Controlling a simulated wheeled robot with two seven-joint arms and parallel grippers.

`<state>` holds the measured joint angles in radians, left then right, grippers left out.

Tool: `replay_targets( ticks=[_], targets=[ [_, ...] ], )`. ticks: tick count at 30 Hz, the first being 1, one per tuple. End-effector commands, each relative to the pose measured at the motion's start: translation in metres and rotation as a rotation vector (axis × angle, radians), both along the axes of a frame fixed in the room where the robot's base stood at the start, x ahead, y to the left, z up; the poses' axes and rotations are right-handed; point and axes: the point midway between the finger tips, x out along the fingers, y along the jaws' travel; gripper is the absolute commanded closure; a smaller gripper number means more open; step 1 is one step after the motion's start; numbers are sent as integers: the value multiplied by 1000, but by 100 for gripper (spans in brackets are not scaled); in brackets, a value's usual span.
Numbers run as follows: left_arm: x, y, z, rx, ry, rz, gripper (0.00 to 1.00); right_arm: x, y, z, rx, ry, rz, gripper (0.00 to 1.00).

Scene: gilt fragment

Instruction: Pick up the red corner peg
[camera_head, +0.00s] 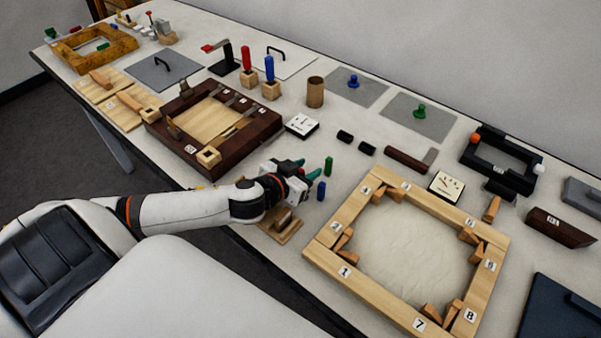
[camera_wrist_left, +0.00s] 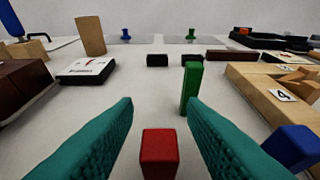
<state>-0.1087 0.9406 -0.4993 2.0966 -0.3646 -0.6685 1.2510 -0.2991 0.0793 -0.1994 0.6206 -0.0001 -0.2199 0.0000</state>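The red corner peg (camera_wrist_left: 159,153) stands upright on the table in the left wrist view, between the two teal fingertips and near the bottom edge. In the head view it is hidden by my left gripper (camera_head: 308,170). In the left wrist view that gripper (camera_wrist_left: 160,140) is open, with a gap on both sides of the red peg. A green peg (camera_wrist_left: 190,88) stands just beyond the red peg, and it also shows in the head view (camera_head: 328,166). A blue peg (camera_wrist_left: 291,148) stands to the right, outside the right finger. My right gripper is not in view.
A light wooden frame (camera_head: 330,262) with numbered tags and wedges lies right of the gripper. A dark wooden frame (camera_head: 157,131) is to the left. A white dial card (camera_head: 301,125) and small black blocks (camera_head: 345,136) lie beyond, with some clear table between.

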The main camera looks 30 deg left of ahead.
Motion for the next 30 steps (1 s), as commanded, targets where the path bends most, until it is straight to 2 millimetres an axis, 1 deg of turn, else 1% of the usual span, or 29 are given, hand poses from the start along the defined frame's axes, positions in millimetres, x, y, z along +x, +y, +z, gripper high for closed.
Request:
replay_targets(
  ticks=[1, 6, 7, 14, 17, 20, 27, 30],
  targets=[
    [0, 0, 0, 0, 0, 0, 70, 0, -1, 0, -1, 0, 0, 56],
    [0, 0, 0, 0, 0, 0, 98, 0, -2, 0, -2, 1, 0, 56],
    [0, 0, 0, 0, 0, 0, 100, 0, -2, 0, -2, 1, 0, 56],
    [0, 0, 0, 0, 0, 0, 100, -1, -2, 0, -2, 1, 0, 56],
    [0, 0, 4, 0, -1, 0, 100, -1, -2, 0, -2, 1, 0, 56],
    [0, 0, 17, -1, -3, 0, 100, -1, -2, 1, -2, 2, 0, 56],
    [1, 0, 66, 1, -5, 0, 100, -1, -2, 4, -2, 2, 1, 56],
    [0, 0, 82, 1, -4, -2, 100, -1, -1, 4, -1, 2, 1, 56]
  ],
)
